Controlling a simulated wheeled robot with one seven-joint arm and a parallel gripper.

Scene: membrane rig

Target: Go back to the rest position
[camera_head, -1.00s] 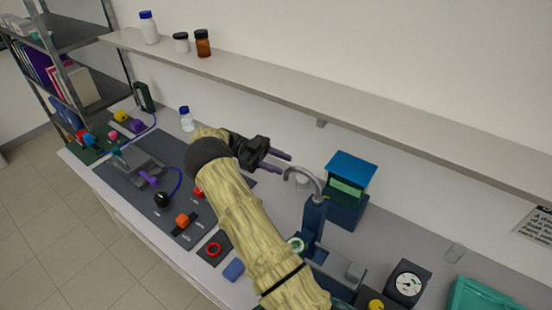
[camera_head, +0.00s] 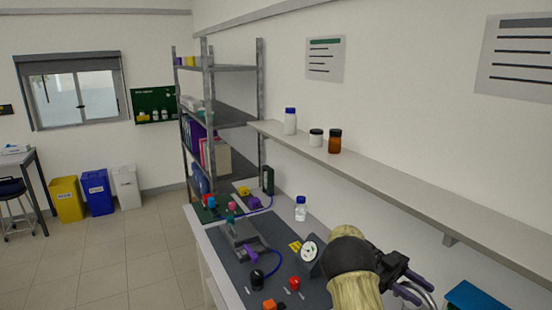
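My gripper (camera_head: 414,287) is at the lower right, at the end of my tan-sleeved arm, above the bench near the wall. Its two dark purple fingers are apart, and I see nothing between them. The bent grey spout shows just behind the fingers, and I cannot tell how far apart they are. The membrane rig (camera_head: 243,238) on its dark mat stands left of the gripper, with a purple clamp (camera_head: 250,253) and a black knob (camera_head: 257,279).
A round white gauge (camera_head: 309,251) stands beside my arm. A clear bottle with a blue cap (camera_head: 301,209) is behind it. The wall shelf (camera_head: 390,180) runs above my gripper. A metal rack (camera_head: 222,120) stands at the bench's far end. The floor (camera_head: 130,255) at left is clear.

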